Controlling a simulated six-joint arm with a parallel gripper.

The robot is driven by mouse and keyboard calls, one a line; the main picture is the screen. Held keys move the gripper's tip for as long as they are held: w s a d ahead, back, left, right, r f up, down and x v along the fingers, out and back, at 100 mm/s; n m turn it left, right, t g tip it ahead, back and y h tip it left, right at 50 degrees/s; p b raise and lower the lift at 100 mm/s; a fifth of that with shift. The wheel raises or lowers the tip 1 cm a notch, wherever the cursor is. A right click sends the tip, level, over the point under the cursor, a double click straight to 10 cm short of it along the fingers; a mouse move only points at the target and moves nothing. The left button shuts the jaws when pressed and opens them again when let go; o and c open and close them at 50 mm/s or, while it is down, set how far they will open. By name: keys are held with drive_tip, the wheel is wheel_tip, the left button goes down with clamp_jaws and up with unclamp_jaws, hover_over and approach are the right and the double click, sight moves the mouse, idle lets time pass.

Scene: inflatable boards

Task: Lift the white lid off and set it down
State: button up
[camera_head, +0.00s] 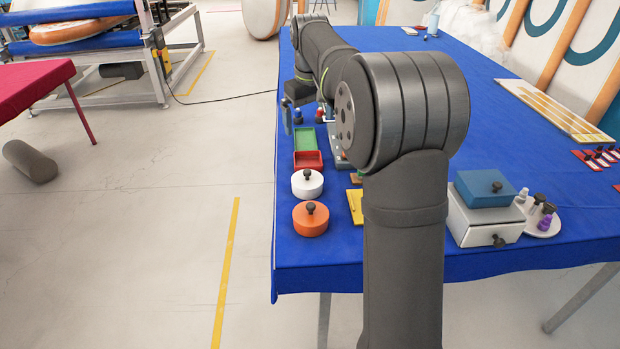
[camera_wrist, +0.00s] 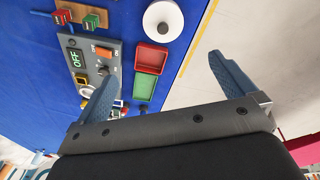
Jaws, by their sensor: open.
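The white lid (camera_head: 306,188) is round with a dark knob on top. It sits on a round white container near the left edge of the blue table, between a red tray and an orange round container. In the wrist view the white lid (camera_wrist: 166,14) is at the top, partly cut off by the frame edge. My gripper (camera_wrist: 162,68) is open and empty, with its two blue-grey fingers spread apart. In the head view my gripper (camera_head: 308,124) is partly hidden by my arm, farther along the table than the lid and apart from it.
A red tray (camera_head: 308,160) and a green tray (camera_head: 305,139) lie beyond the lid. An orange lidded container (camera_head: 310,219) stands nearer. A grey control panel (camera_wrist: 98,60) with an OFF display is beside the trays. A white box with a blue lid (camera_head: 486,190) stands at right.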

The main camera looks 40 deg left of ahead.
wheel_tip(320, 180, down, 2)
drive_tip(key=w+a+n+g+h, duration=0.1)
drive_tip(key=w+a+n, duration=0.1)
drive_tip(key=n, duration=0.1)
approach(307, 171)
drive_tip(key=f, duration=0.5)
drive_tip(key=shift+w+f, duration=0.1)
drive_tip(key=shift+w, duration=0.3)
drive_tip(key=shift+s+f, duration=0.2)
drive_tip(key=shift+f, duration=2.45)
drive_tip(key=c, duration=0.8)
